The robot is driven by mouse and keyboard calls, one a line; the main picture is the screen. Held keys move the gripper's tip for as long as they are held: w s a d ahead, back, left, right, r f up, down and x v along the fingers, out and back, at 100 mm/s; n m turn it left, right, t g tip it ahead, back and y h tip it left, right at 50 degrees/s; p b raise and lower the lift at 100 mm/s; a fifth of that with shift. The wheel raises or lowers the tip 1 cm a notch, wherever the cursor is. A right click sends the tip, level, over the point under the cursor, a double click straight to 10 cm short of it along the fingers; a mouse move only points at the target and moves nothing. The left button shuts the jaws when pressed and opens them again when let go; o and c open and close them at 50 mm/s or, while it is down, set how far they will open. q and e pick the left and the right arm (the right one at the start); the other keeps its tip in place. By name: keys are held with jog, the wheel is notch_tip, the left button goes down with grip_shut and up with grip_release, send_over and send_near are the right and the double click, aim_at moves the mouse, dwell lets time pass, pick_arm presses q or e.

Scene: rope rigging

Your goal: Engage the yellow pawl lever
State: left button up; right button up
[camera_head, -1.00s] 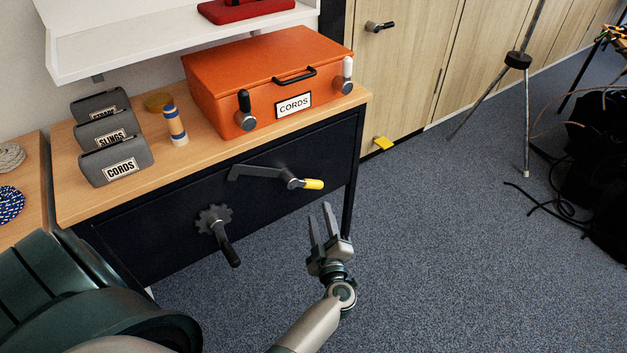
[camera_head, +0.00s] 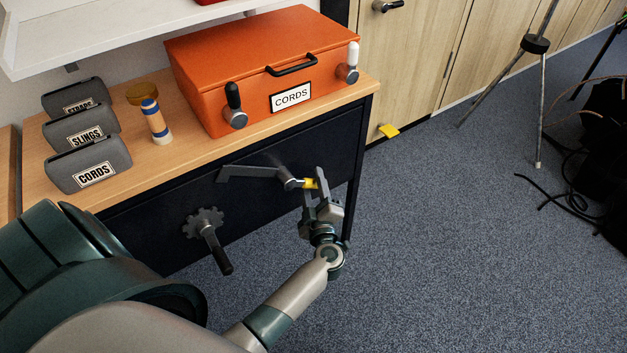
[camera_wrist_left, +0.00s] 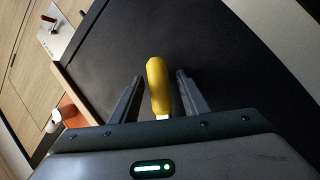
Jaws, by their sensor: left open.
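The pawl lever sits on the dark front panel of the bench, with a grey arm (camera_head: 250,173) and a yellow handle (camera_head: 310,184) at its right end. My left gripper (camera_head: 313,188) is at the yellow handle, with one finger on each side of it. In the left wrist view the yellow handle (camera_wrist_left: 157,84) stands between the two open fingers (camera_wrist_left: 158,98), with a gap visible on both sides. A toothed wheel with a black crank handle (camera_head: 212,240) is lower left on the same panel. My right gripper is not in view.
On the bench top are an orange CORDS case (camera_head: 262,70), a striped cylinder (camera_head: 156,122) and several grey labelled bins (camera_head: 88,165). A tripod (camera_head: 535,45) and dark bags with cables (camera_head: 598,150) stand at the right. The carpet in front is clear.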

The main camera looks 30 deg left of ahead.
pick_arm(q)
jog(key=shift+c, duration=0.2)
grip_shut()
